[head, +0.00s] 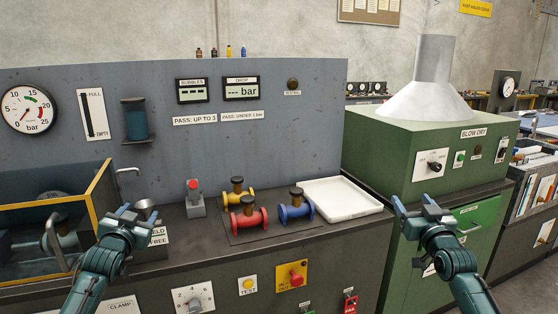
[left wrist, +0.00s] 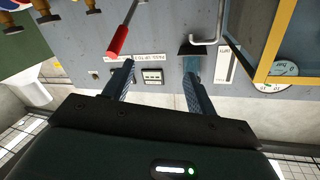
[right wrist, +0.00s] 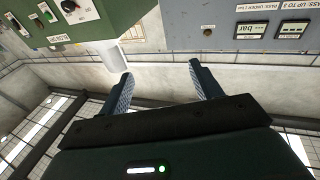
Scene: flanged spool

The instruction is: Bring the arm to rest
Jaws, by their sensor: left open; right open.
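My left gripper (head: 127,211) is open and empty, raised in front of the left end of the bench, beside the yellow-framed tank. Its parted fingers (left wrist: 158,82) also show in the left wrist view with nothing between them. My right gripper (head: 424,206) is open and empty in front of the green blow-dry cabinet. Its parted fingers (right wrist: 160,85) show in the right wrist view, also with nothing between them. A red spool (head: 249,219), a blue spool (head: 296,209) and a yellow spool (head: 238,196) lie on a dark mat on the bench, apart from both grippers.
A white tray (head: 341,200) sits on the bench right of the spools. A tank with a yellow frame (head: 101,187) stands at left. A red-topped button box (head: 195,199) stands left of the spools. The green blow-dry cabinet (head: 400,145) carries a pale hood (head: 433,85).

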